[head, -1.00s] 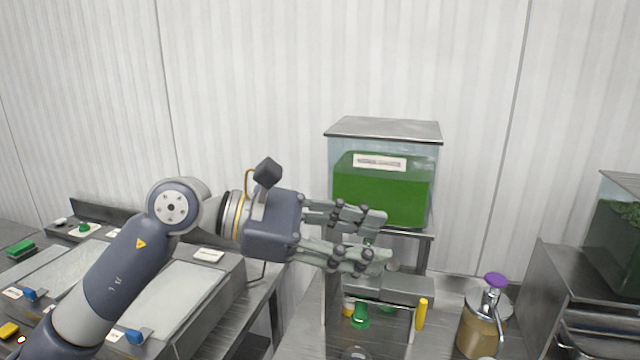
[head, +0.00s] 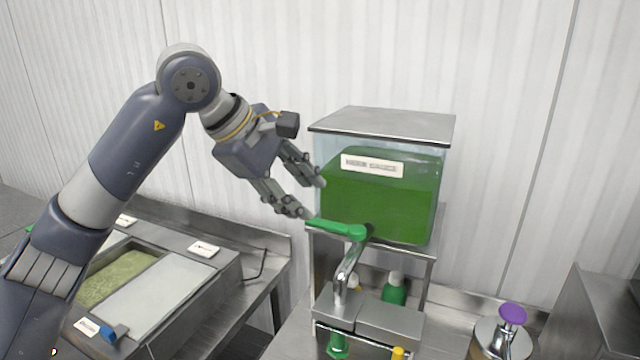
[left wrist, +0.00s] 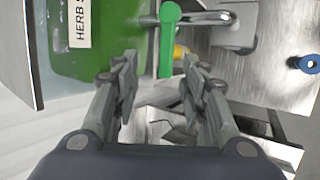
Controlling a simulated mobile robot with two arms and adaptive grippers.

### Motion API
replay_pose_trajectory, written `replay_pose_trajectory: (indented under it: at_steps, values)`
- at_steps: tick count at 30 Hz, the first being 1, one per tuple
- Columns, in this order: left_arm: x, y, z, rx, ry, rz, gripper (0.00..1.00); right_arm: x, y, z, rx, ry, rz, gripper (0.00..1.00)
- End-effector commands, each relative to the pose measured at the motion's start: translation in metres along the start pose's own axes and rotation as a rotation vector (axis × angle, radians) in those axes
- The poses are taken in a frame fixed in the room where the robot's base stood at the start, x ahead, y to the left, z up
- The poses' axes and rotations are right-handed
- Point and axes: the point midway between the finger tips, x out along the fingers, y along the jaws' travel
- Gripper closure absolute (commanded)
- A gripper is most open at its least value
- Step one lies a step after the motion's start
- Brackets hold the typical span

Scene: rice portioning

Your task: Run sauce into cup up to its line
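A clear tank of green sauce (head: 380,200) with a steel lid stands on a steel stand (head: 432,265). Its label partly reads "HERB S" in the left wrist view (left wrist: 79,22). A tap with a green lever (head: 338,229) and a chrome spout (head: 346,272) is on its front. The lever points left in the head view. My left gripper (head: 313,198) is open and empty, its fingertips just above the lever's free end. In the left wrist view the lever (left wrist: 167,45) lies between the fingertips. I cannot make out a cup. My right gripper is out of view.
Steel blocks (head: 388,320) stand below the spout, with green-capped bottles (head: 394,290) around them. A pump pot with a purple knob (head: 512,314) stands at right. A counter with a partly open bin (head: 125,277) lies at left.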

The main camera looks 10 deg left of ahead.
Motion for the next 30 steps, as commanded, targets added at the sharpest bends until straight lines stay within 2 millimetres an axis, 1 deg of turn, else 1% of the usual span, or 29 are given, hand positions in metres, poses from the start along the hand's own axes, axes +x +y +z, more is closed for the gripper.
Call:
replay_pose_trajectory:
  at_steps: [2, 4, 9, 11, 13, 16, 18, 22, 24, 26, 27, 29, 30]
  values:
    - [0.011, -0.002, -0.001, 0.0, 0.0, -0.002, 0.6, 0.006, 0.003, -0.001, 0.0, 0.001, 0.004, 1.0]
    - [0.024, -0.003, 0.0, 0.0, -0.002, -0.004, 0.6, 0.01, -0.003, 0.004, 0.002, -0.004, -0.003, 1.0]
    - [0.058, -0.003, 0.0, 0.0, -0.002, -0.004, 0.6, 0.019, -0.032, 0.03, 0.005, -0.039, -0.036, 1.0]
    - [0.068, -0.003, 0.0, -0.001, -0.002, -0.003, 0.6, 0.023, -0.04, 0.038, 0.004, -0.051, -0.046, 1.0]
    - [0.078, -0.003, 0.0, 0.0, -0.002, -0.003, 0.6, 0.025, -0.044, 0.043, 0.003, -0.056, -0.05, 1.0]
    - [0.087, -0.001, 0.0, -0.001, -0.002, 0.0, 0.6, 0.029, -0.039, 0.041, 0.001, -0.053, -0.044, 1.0]
    - [0.09, -0.001, 0.0, 0.0, -0.002, 0.0, 0.6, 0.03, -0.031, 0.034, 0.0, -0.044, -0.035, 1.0]
    - [0.091, 0.0, 0.0, 0.0, -0.001, 0.0, 0.6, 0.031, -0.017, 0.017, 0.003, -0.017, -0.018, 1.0]
    - [0.091, 0.0, 0.0, 0.0, -0.002, 0.0, 0.6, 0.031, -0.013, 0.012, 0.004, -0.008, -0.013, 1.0]
    - [0.091, 0.0, 0.0, 0.0, -0.002, -0.001, 0.6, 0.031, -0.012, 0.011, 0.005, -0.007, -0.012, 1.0]
    - [0.091, 0.0, 0.001, 0.0, -0.002, -0.001, 0.65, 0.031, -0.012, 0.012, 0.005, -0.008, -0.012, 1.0]
    - [0.091, 0.0, 0.001, 0.0, -0.002, -0.001, 0.78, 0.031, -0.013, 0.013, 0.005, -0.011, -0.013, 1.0]
    - [0.091, 0.0, 0.001, 0.0, -0.002, -0.001, 0.87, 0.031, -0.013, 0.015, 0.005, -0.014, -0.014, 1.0]
